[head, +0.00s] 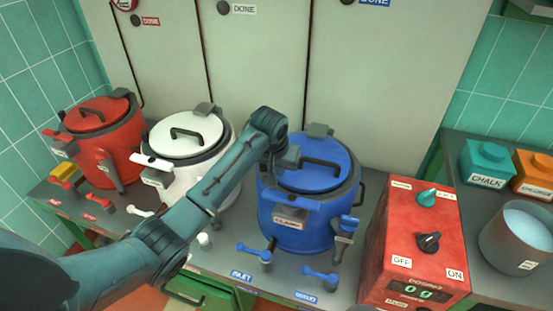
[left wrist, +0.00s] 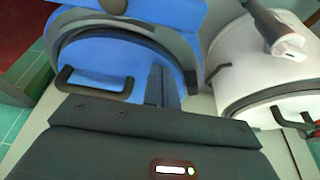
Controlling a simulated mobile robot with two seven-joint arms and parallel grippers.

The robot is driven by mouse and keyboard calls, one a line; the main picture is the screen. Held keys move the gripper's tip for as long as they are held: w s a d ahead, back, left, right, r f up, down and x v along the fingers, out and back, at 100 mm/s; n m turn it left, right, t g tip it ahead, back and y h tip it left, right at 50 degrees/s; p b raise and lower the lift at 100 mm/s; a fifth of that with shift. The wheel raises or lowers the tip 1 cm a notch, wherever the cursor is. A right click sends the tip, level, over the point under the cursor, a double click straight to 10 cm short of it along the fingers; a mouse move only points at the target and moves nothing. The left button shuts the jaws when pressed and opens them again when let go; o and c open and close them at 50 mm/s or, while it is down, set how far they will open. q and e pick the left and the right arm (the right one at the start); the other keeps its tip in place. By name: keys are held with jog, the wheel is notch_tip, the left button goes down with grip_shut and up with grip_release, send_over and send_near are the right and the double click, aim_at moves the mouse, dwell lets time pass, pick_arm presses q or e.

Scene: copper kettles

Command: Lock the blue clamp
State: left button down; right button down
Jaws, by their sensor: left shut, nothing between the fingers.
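The blue kettle (head: 297,233) stands on the counter with its blue lid (head: 325,178) down. My left gripper (head: 287,163) is over the left rear side of the blue lid, shut and empty, apart from the front clamp piece. In the left wrist view the shut fingers (left wrist: 163,86) show against the blue kettle (left wrist: 105,68), beside a dark handle (left wrist: 95,80). The right gripper is not in view.
The white kettle (head: 182,135) and red kettle (head: 95,115) stand to the left; my left forearm crosses in front of the white one. Blue levers (head: 255,250) stick up before the blue kettle. A red control box (head: 415,220) stands close on the right.

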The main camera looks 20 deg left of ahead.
aim_at(290, 200)
pick_arm(q)
jog(key=shift+x, duration=0.85)
jog(key=s, duration=0.1)
jog(key=s+p, duration=0.1)
jog(key=s, duration=0.1)
jog(key=shift+s+r, duration=0.15)
jog(key=shift+r, duration=0.1)
jog(key=shift+s+p, duration=0.35)
jog(key=shift+s, duration=0.1)
jog(key=shift+w+f, duration=0.1)
